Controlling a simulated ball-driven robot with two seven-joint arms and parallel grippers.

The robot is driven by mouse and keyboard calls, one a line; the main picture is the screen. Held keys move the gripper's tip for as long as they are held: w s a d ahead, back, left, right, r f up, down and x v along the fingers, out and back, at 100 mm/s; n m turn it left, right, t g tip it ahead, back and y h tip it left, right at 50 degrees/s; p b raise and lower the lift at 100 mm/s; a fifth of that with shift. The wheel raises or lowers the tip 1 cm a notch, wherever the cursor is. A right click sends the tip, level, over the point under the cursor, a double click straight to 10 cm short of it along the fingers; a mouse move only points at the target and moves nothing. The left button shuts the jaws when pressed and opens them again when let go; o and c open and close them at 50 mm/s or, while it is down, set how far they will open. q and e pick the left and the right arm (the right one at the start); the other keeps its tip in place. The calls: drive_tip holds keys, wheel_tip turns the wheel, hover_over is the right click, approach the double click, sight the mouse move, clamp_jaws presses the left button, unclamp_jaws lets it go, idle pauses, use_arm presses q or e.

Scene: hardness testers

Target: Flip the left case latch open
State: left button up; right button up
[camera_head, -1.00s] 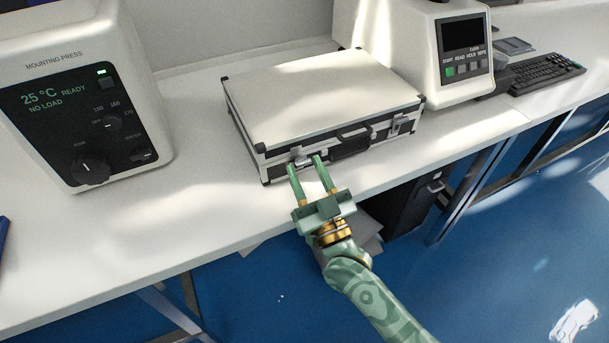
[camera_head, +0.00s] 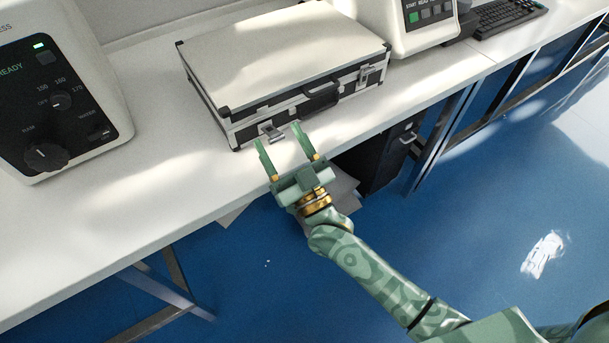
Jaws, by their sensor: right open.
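A pale grey case (camera_head: 285,55) with black edges lies shut on the bench. Its left latch (camera_head: 271,131) is a small silver clasp low on the front face; it seems to stick out from the face, flatter than the right latch (camera_head: 366,76), which stands upright against the case. My right gripper (camera_head: 279,137) is open and empty in front of the left latch. Its two green fingers point at the case, one on each side of the latch in the picture, and appear clear of it. My left gripper is not in view.
A black handle (camera_head: 322,95) sits between the latches. The mounting press (camera_head: 55,90) stands left of the case, and another tester (camera_head: 415,22) stands behind right with a keyboard (camera_head: 507,18) beyond. The white bench (camera_head: 130,212) is bare at front left.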

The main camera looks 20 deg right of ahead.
use_arm(q)
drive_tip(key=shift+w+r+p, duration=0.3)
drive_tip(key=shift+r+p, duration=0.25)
drive_tip(key=shift+p, duration=0.05)
use_arm(e)
drive_tip(key=v, duration=1.4)
drive_tip(key=shift+f, duration=0.15)
drive_tip(key=shift+s, duration=0.1)
